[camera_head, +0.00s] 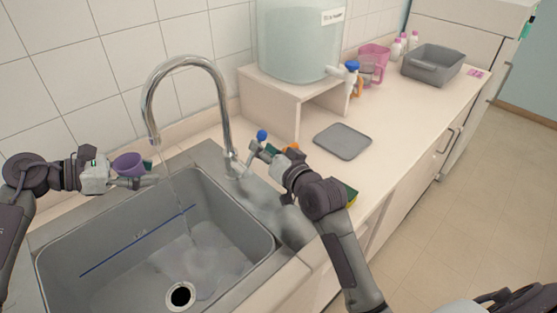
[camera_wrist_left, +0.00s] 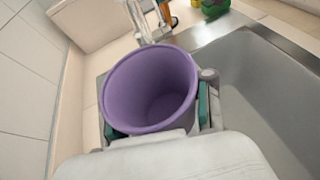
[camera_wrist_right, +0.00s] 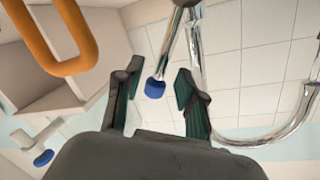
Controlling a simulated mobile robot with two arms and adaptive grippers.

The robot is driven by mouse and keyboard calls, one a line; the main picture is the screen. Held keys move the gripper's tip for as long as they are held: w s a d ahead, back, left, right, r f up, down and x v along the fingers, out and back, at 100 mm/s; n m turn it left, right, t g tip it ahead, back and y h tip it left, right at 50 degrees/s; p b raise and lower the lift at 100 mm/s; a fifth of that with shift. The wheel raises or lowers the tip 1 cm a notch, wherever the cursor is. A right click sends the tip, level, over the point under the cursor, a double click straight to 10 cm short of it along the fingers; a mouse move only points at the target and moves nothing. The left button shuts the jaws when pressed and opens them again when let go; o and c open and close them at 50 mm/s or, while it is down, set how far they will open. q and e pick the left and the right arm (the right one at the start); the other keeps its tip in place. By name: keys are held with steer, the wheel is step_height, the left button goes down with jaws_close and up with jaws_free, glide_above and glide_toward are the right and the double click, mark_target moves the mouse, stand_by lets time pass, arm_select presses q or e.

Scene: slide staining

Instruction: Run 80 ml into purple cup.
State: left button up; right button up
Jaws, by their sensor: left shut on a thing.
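The purple cup (camera_head: 128,165) is upright in my left gripper (camera_head: 143,176), over the left back edge of the sink. In the left wrist view the cup (camera_wrist_left: 150,90) sits between the fingers, and no water is visible in it. The chrome tap (camera_head: 185,62) is running. A thin water stream (camera_head: 176,185) falls into the sink, to the right of the cup and apart from it. My right gripper (camera_head: 264,152) is at the tap's lever. In the right wrist view its fingers stand open, with the lever's blue knob (camera_wrist_right: 155,88) between them and gaps visible.
The grey sink (camera_head: 255,228) has a drain at its front. A large water tank (camera_head: 300,45) with a blue-handled spigot stands on a riser (camera_head: 268,100). A grey tray (camera_head: 342,141), pink jug (camera_head: 374,58) and grey bin (camera_head: 433,64) are on the counter to the right.

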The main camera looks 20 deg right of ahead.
steer(key=f+v, duration=0.1)
steer(key=v, duration=0.8)
steer(key=shift+r, duration=0.45)
steer(key=shift+w, duration=0.1)
arm_select(q)
steer(key=d, duration=0.4)
steer(key=w+d, duration=0.1)
steer(key=d, duration=0.2)
steer(key=shift+c, duration=0.4)
steer(key=shift+a, duration=0.15)
steer(key=a, duration=0.4)
steer(key=s+a, duration=0.1)
steer(key=a, duration=0.2)
steer(key=shift+d, duration=0.15)
